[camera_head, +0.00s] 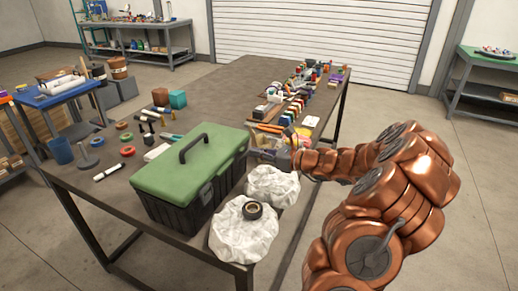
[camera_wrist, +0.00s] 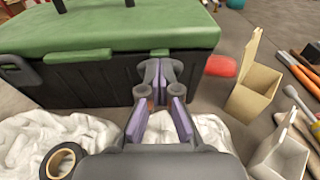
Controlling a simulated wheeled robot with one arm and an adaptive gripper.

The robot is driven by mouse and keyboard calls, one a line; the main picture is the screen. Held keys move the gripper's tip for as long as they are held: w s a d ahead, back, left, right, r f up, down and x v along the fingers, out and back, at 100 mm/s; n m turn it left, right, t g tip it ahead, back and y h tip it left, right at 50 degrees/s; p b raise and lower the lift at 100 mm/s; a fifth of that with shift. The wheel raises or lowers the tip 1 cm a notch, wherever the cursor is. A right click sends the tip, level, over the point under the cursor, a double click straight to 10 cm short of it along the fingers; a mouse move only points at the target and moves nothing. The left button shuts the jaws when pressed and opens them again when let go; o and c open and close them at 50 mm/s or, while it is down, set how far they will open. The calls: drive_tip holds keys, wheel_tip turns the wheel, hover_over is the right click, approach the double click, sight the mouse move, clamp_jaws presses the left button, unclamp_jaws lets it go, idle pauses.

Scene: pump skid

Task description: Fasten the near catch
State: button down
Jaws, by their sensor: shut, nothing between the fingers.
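A toolbox with a green lid (camera_head: 190,160) and black body stands on the table, its lid down; it also shows in the wrist view (camera_wrist: 120,30). The near catch (camera_head: 206,192) is on its right-hand long side, toward the front end. In the wrist view a dark catch (camera_wrist: 17,72) at the left seems to stand out from the wall; whether it is latched is unclear. My gripper (camera_wrist: 158,72) is shut and empty in front of the wall's other end, hiding part of it. In the head view my gripper (camera_head: 262,153) is beside the box's far end, away from the near catch.
Small open boxes (camera_wrist: 253,88), a red item (camera_wrist: 221,65) and tools crowd the right of my gripper.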

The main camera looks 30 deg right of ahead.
drive_tip(key=r+g+p, duration=0.1)
drive_tip(key=p, duration=0.2)
drive_tip(key=w+r+g+h+p, duration=0.1)
drive_tip(key=p, duration=0.2)
drive_tip(key=shift+a+r, duration=0.15)
drive_tip(key=shift+a, duration=0.25)
drive_tip(key=shift+w+a+r+g+h+p, duration=0.1)
drive_tip(key=shift+w+g+h+p, duration=0.15)
drive_tip(key=shift+g+h+p, duration=0.55)
drive_tip(key=shift+f+y, duration=0.3)
drive_tip(key=shift+f, duration=0.1)
drive_tip(key=shift+r, duration=0.2)
drive_tip(key=shift+r+p, duration=0.7)
drive_tip(key=shift+p, duration=0.1)
